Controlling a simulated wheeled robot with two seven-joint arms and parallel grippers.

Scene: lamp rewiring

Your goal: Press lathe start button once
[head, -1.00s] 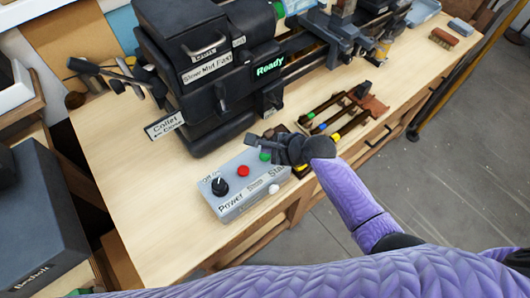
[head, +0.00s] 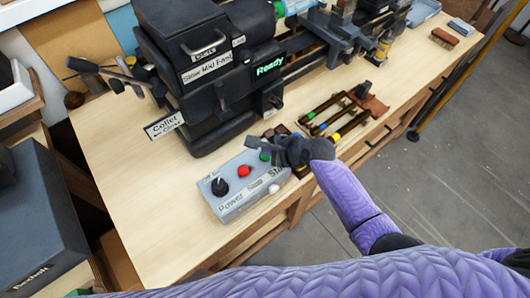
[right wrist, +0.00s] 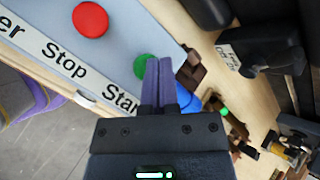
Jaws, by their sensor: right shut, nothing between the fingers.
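The grey control box (head: 229,203) sits on the workbench in front of the lathe (head: 215,75). It carries a black power knob (head: 219,187), a red stop button (head: 243,171) and a green start button (head: 265,156). My right gripper (head: 256,142) is shut and empty, over the green button's end of the box. In the right wrist view the closed fingertips (right wrist: 159,62) overlap the right edge of the green button (right wrist: 144,66); I cannot tell whether they touch it. The red button (right wrist: 90,19) is clear of the fingers. My left gripper is out of view.
The lathe's display reads "Ready" (head: 270,66). Just right of the control box lies a tool rack (head: 337,113) with coloured-ended tools. A brush (head: 444,38) lies at the far right. The bench left of the box is clear.

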